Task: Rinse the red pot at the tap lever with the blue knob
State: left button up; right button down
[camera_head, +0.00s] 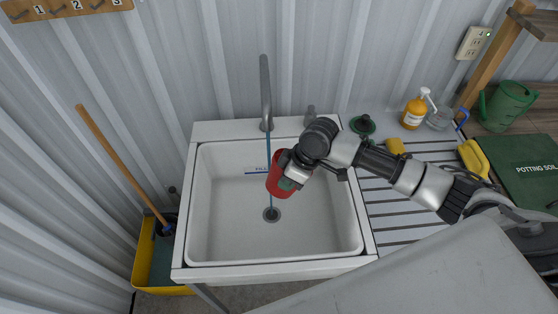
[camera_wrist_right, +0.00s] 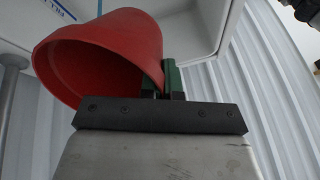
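The red pot (camera_head: 279,182) is over the white sink basin, held tilted by my right gripper (camera_head: 293,180). In the right wrist view, the green fingers (camera_wrist_right: 168,80) are shut on the wall of the pot (camera_wrist_right: 110,50) at its rim, and its mouth faces left. The grey tap (camera_head: 265,92) stands at the back of the sink. A thin blue stream of water (camera_head: 269,145) runs down from it at the pot's left side toward the drain. I cannot tell whether it enters the pot. My left gripper is out of view.
The sink (camera_head: 330,235) has free room left and front. On the right drainboard (camera_head: 395,222) are a yellow sponge (camera_head: 395,146), an orange soap bottle (camera_head: 414,112) and a yellow item (camera_head: 474,158). A yellow bin (camera_head: 145,262) with a broom (camera_head: 120,160) stands left.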

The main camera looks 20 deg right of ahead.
jog(key=shift+s+p, duration=1.05)
jog(key=shift+s, duration=0.75)
jog(key=s+r+p, duration=0.2)
jog(key=s+r, duration=0.2)
jog(key=s, duration=0.1)
dwell(0.4)
dwell(0.4)
